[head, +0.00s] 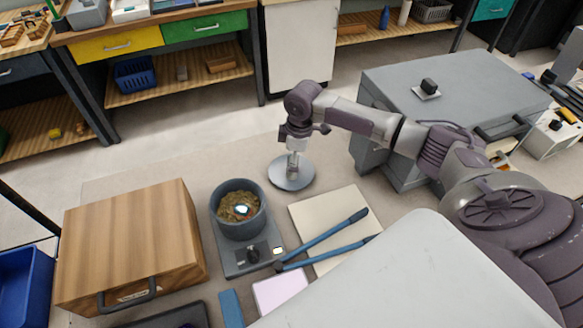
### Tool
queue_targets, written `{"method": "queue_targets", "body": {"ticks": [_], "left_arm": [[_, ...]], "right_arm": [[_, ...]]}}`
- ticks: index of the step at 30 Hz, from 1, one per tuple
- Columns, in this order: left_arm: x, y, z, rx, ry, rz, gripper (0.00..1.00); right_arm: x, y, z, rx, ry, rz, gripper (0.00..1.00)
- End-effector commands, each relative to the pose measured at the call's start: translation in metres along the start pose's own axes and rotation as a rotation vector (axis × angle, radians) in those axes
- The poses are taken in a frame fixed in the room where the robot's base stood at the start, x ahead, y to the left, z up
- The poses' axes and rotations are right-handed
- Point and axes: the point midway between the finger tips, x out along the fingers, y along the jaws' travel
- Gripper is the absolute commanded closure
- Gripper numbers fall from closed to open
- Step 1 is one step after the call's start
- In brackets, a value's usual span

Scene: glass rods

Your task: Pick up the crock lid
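The crock lid (283,180) is a flat, round grey disc behind and to the right of the crock. My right gripper (293,158) points down over the lid's middle, with its fingers together around the knob, which they mostly hide. I cannot tell whether the lid touches the surface below or hangs just above it. The grey crock (240,229) stands open, with brownish contents and a small bright piece inside. My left gripper is not in view.
The crock stands on a grey device with a dark knob (252,255). Long blue-handled tongs (325,239) lie across a cream board (306,214). A wooden box (130,235) stands at left, and a grey cabinet (455,90) at right. Beige surface left of the lid is clear.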

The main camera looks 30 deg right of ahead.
Motion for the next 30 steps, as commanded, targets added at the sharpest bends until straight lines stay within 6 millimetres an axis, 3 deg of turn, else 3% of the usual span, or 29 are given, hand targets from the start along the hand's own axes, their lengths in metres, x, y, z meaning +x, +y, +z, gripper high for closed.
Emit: {"method": "queue_targets", "body": {"ticks": [4,11,24,30], "left_arm": [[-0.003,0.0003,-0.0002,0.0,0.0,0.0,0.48],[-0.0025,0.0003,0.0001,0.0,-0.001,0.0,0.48],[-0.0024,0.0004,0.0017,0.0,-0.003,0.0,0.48],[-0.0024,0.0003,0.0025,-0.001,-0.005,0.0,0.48]], "right_arm": [[0.0136,-0.0011,-0.0005,-0.002,0.001,-0.001,0.08],[0.0156,-0.0008,-0.0003,-0.002,0.001,0.001,0.08],[0.0151,-0.0007,-0.0002,-0.002,0.001,0.001,0.78],[0.0146,-0.0004,-0.0004,-0.002,0.001,0.001,0.79]]}}
